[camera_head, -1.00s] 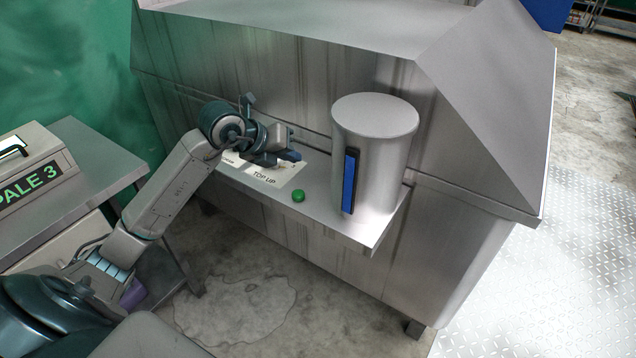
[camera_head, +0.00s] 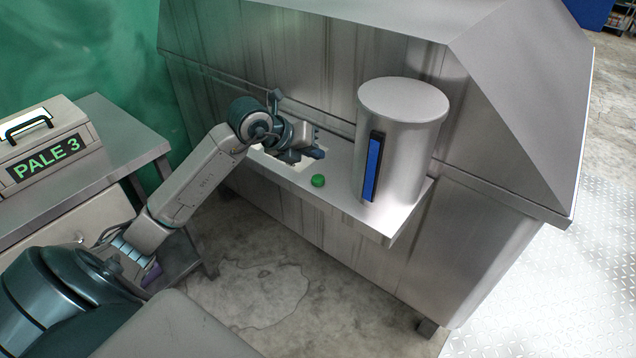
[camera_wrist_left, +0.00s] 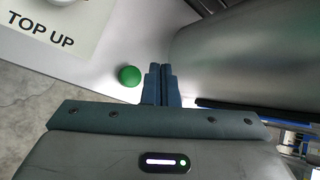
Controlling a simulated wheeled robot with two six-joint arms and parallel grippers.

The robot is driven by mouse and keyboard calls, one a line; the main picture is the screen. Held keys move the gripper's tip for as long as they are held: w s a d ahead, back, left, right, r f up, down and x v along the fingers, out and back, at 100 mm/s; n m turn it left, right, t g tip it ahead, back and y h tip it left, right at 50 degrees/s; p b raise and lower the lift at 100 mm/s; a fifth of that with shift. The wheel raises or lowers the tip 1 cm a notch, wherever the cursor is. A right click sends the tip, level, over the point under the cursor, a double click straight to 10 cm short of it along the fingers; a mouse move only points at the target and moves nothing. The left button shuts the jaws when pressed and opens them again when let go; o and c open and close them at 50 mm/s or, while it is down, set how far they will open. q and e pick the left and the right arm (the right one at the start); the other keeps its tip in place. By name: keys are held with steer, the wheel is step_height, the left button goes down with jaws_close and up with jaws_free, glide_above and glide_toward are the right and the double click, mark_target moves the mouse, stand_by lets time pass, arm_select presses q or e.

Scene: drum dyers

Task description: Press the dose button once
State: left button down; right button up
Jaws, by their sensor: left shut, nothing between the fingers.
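A round green button (camera_head: 318,181) sits on the metal shelf (camera_head: 385,226), in front of a steel cylinder (camera_head: 413,150). It also shows in the left wrist view (camera_wrist_left: 130,76), just left of my fingertips. A pale label (camera_head: 300,172) lies left of the button, partly hidden by my gripper; the left wrist view reads "TOP UP" on it (camera_wrist_left: 60,28). My left gripper (camera_head: 318,153) is shut and empty, with its fingertips behind the button in the head view. I see no contact with the button. My right gripper is not in view.
The cylinder has a blue vertical gauge (camera_head: 372,168) and stands close to the right of my fingers. A big steel housing (camera_head: 320,70) rises behind the shelf. A case marked "PALE 3" (camera_head: 45,162) stands on a table at the left.

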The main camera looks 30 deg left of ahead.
mark_target(314, 180)
arm_select(q)
step_height(314, 180, down, 4)
steer(key=shift+b, duration=1.15)
steer(key=shift+f, duration=0.15)
stand_by(0.7)
steer(key=shift+f, duration=0.1)
